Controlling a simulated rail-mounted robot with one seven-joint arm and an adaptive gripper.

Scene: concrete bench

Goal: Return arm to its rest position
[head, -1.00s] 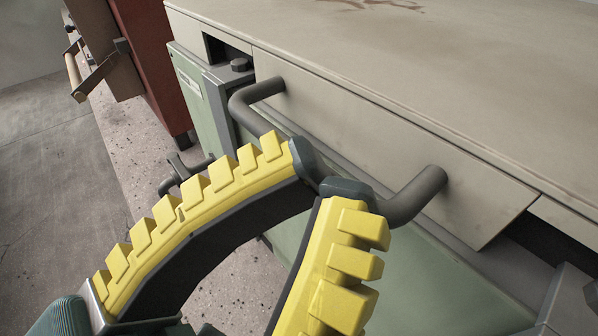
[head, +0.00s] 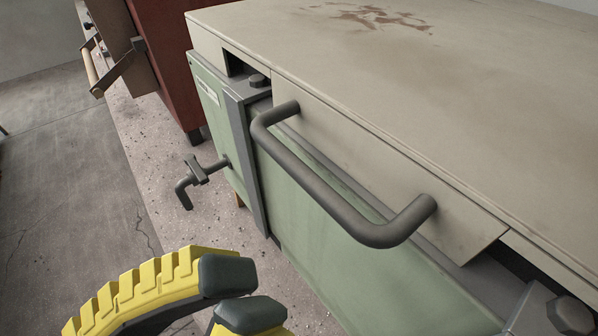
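My gripper (head: 240,296) is at the bottom left of the head view. It has yellow ribbed fingers with dark tips, and the lower finger is mostly cut off by the frame. The two tips sit close together, looking shut, with nothing seen between them. The gripper is in front of and below the dark bar handle (head: 345,208) on the beige drawer front (head: 385,165), apart from it. The rest of my arm is out of view.
The beige bench top (head: 450,75) has brown stains. Below it is a green cabinet (head: 330,255) with a dark crank (head: 190,178) jutting out at left. A red cabinet (head: 170,70) with a light-handled flap stands behind left. The floor (head: 60,200) at left is clear.

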